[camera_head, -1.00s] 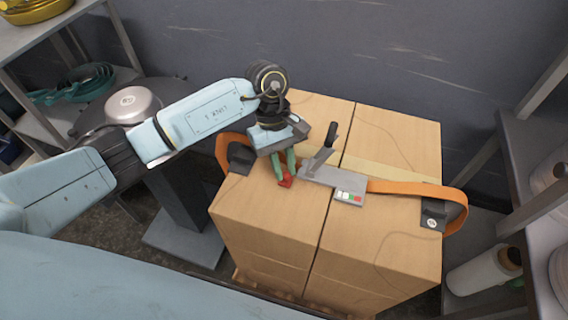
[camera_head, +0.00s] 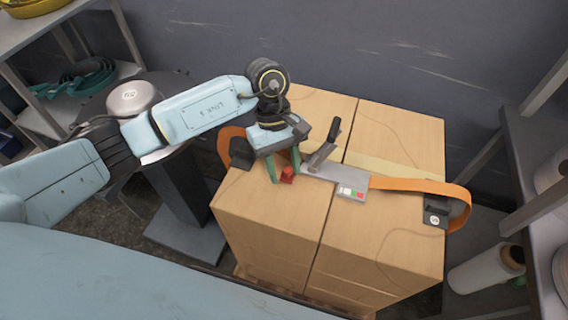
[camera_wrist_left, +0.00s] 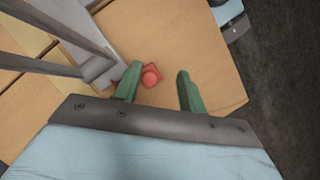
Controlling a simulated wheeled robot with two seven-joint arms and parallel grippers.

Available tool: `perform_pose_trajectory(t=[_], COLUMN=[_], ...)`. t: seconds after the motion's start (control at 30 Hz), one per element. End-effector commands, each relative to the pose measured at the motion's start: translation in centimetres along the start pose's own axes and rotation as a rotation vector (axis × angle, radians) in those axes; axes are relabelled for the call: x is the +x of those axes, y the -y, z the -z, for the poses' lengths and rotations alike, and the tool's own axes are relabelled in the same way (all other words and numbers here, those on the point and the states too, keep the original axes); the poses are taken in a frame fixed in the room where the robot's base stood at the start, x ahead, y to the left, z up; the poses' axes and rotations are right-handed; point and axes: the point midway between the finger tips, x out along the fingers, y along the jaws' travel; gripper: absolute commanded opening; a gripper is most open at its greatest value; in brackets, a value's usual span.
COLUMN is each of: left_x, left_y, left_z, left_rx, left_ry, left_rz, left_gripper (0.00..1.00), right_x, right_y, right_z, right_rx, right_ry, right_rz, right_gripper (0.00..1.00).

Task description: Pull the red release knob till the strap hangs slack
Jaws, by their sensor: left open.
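The red release knob (camera_head: 287,174) sits at the left end of the grey ratchet buckle (camera_head: 333,178) on top of the cartons. The orange strap (camera_head: 405,186) runs from the buckle to the right and bows out in a loop past the carton edge. My left gripper (camera_head: 284,169) is open, its green fingers pointing down at the knob. In the left wrist view the knob (camera_wrist_left: 151,76) shows between and just beyond the fingertips (camera_wrist_left: 159,72), closer to the left finger. I cannot tell whether that finger touches it. My right gripper is not in view.
Black corner protectors (camera_head: 435,213) sit under the strap at the carton edges. The buckle's dark lever (camera_head: 333,131) stands up beside my gripper. Shelves stand at the right and left. The front carton tops are clear.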

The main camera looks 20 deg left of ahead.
Motion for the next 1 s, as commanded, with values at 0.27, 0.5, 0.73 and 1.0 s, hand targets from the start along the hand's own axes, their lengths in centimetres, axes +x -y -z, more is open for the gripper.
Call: perform_pose_trajectory(t=[0.27,0.5,0.73,1.0], left_x=[-2.4,-7.9,-12.0,-13.4], left_y=[-0.1,0.0,0.0,0.0], left_z=[0.1,0.1,0.0,0.0], left_rx=[0.000,-0.001,0.000,-0.001], left_ry=[-0.004,-0.004,-0.002,0.001], left_rz=[-0.004,-0.003,-0.001,0.000], left_gripper=[0.41,0.41,0.41,0.41], right_x=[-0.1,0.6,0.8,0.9], right_y=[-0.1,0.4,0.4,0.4], right_z=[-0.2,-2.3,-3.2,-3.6], right_rx=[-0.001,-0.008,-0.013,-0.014], right_ry=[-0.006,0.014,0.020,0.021], right_rz=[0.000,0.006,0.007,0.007], right_gripper=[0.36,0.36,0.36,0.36])
